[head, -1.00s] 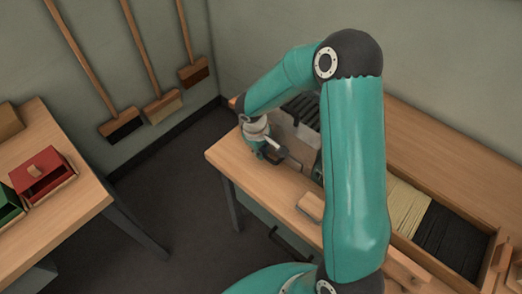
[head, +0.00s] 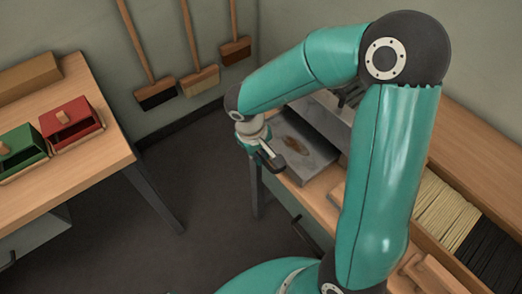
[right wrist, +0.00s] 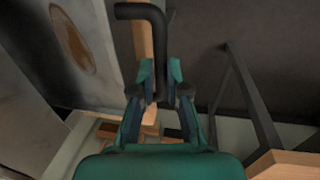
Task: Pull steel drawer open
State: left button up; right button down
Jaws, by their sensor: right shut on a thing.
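The steel drawer (head: 315,155) shows in the head view as a flat grey piece with a brown patch, at the left end of the workbench. It lies out in front of a paler grey body (head: 328,115), partly hidden by my arm. My right gripper (head: 268,161) is at its front left edge. In the right wrist view, the right gripper (right wrist: 160,97) is shut on a dark bent handle (right wrist: 142,12). The grey drawer surface with its brown oval (right wrist: 72,40) is left of the handle there. My left gripper is not in view.
A second table at the left holds a red box (head: 72,124), a green box (head: 22,146) and a wooden block (head: 25,80). Brooms (head: 198,82) hang on the wall. Pale fibres (head: 447,212) and black fibres (head: 490,250) lie right of my arm. Dark floor is free between the tables.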

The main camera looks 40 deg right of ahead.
jog(key=shift+w+a, duration=0.1)
jog(key=c, duration=1.2)
grip_release()
jog(key=r, duration=0.4)
jog(key=a+r, duration=0.1)
jog(key=r, duration=0.3)
jog(key=a+r, duration=0.1)
jog(key=r, duration=0.2)
jog(key=shift+a+r, duration=0.1)
jog(key=shift+r, duration=0.3)
